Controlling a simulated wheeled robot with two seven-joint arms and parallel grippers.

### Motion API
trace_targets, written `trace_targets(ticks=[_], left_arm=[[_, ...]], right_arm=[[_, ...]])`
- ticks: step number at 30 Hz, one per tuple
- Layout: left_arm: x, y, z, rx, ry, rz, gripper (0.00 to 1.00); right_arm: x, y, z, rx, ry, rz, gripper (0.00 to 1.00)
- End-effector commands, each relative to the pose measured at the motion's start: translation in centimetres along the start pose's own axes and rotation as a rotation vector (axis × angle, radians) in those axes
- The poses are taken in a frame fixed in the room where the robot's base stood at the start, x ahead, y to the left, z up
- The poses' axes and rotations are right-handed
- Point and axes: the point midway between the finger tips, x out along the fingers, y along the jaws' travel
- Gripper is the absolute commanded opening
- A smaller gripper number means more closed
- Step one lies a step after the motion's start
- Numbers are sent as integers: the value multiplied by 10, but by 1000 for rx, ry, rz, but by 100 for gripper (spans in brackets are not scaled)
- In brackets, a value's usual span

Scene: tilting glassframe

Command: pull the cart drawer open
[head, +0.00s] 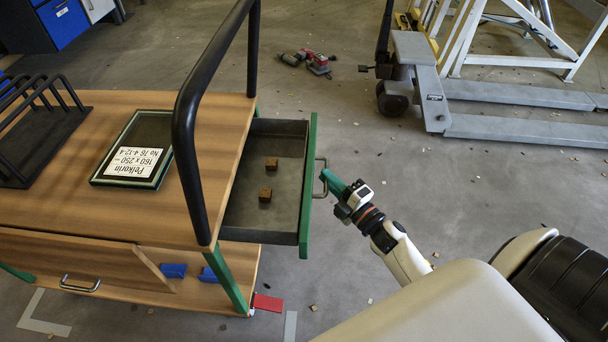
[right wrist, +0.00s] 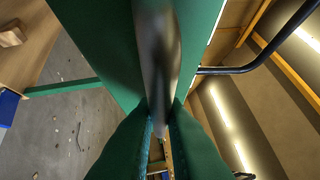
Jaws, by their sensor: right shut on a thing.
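The cart (head: 225,107) has a wooden top and a black tube handle. Its drawer (head: 232,205) stands pulled out to the right, showing a grey inside with two small brown blocks (head: 265,194) and (head: 271,163). The drawer has a green front (head: 309,180) with a metal handle (head: 321,178). My right gripper (head: 328,178) is shut on this handle. In the right wrist view its green fingers (right wrist: 161,125) close on the metal handle (right wrist: 158,60) close before the green front. My left gripper is not in view.
A framed glass panel with a label (head: 130,150) lies on the cart top, beside a black rack (head: 40,125). A pallet jack (head: 420,85) stands at the back right. Red and grey tools (head: 308,62) lie on the floor. The floor right of the drawer is mostly clear.

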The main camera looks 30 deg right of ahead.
Motion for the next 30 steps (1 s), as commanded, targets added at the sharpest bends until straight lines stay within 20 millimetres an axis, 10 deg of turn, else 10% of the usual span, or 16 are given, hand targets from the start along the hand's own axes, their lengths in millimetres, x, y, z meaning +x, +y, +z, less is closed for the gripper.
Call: trace_targets(ticks=[23, 27, 30], left_arm=[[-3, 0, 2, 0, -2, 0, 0], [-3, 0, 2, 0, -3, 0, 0], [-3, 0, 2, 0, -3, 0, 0]], right_arm=[[-26, -6, -26, 1, 0, 2, 0], [-26, -6, -26, 1, 0, 1, 32], [-26, -6, -26, 1, 0, 1, 32]])
